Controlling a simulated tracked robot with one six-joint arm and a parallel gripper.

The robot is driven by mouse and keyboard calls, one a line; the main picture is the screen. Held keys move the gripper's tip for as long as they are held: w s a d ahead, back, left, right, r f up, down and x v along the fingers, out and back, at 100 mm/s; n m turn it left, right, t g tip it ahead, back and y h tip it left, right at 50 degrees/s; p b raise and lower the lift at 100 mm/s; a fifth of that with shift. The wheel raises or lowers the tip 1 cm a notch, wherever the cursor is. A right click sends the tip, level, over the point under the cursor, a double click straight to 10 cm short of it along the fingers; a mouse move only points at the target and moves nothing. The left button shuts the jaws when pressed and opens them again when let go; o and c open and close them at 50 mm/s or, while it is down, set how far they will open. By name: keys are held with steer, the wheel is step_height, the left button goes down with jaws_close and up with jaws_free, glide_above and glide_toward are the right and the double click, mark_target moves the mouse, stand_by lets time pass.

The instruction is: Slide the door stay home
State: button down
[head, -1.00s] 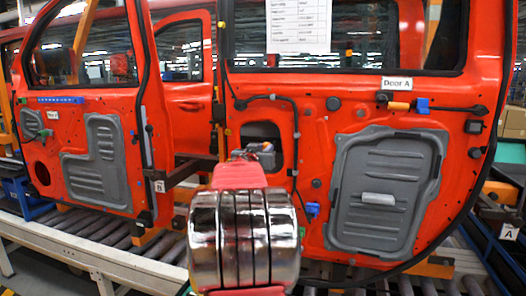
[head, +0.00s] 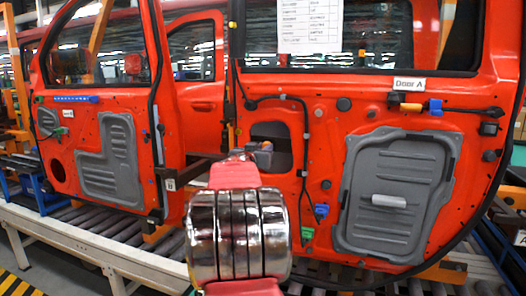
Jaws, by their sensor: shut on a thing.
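A red door labelled Door A (head: 408,84) fills the right half of the head view, its inner side facing me. A dark opening (head: 270,131) is cut in it left of centre. My red and chrome arm rises in front of it. Beyond the arm's red link, a small part of my gripper (head: 260,150) shows as a grey shape at the opening. It is shut, but its fingertips are unclear. The door stay in its grip cannot be made out. I cannot tell whether it touches the door.
Another red door (head: 102,120) stands at the left. A roller conveyor (head: 120,232) runs beneath, with a pale side rail (head: 75,250). A printed sheet (head: 309,25) hangs above.

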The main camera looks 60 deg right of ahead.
steer(key=shift+w+r, duration=0.1)
steer(key=shift+w, duration=0.15)
steer(key=c, duration=1.6)
jaws_free()
steer(key=shift+w, duration=0.1)
steer(key=shift+a, duration=0.1)
steer(key=a, duration=0.4)
steer(key=s+a, duration=0.1)
steer(key=a, duration=0.8)
steer(key=shift+s+a, duration=0.2)
steer(key=shift+a, duration=0.15)
